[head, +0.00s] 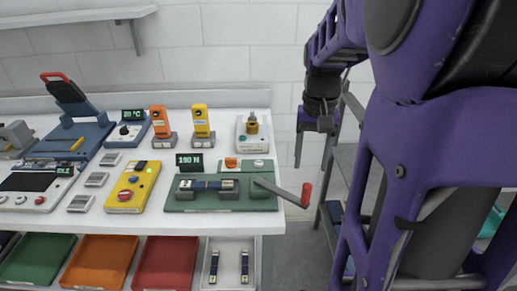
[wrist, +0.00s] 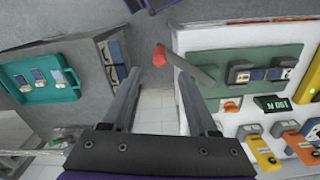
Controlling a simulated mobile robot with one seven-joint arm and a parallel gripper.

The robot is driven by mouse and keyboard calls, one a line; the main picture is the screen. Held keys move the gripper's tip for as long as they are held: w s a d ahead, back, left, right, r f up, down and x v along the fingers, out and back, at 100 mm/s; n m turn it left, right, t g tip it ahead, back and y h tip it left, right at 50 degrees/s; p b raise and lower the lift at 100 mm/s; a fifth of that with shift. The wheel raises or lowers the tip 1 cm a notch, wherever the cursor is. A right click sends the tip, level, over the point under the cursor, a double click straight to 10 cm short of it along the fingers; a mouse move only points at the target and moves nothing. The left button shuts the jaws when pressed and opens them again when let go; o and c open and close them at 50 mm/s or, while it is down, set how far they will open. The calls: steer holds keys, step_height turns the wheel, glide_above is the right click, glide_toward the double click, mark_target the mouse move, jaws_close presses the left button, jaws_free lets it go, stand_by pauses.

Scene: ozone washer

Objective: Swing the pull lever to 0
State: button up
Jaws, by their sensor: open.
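The pull lever is a grey bar (head: 280,191) with a red grip (head: 306,195), on the right end of a green tester base (head: 187,206). It points right and slightly toward the front, with the grip past the table edge. The tester's display (head: 189,164) appears to read 190 N. In the wrist view the lever bar (wrist: 192,68) and red grip (wrist: 159,56) lie beyond my fingertips, the grip roughly between them in the picture. My gripper (head: 313,156) is open and empty, pointing down off the table's right edge, behind the grip and apart from it.
A yellow device (head: 132,187), small meters and a blue press (head: 74,135) stand left on the white table (head: 160,221). Coloured trays (head: 103,262) sit below. A grey rack (head: 344,160) stands right, with a teal tray (wrist: 38,80) on top in the wrist view.

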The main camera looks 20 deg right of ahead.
mark_target(308, 185)
step_height(308, 185, down, 11)
steer(key=b, duration=0.7)
steer(key=shift+r+b, duration=0.2)
steer(key=shift+b, duration=0.1)
jaws_close()
stand_by(0.9)
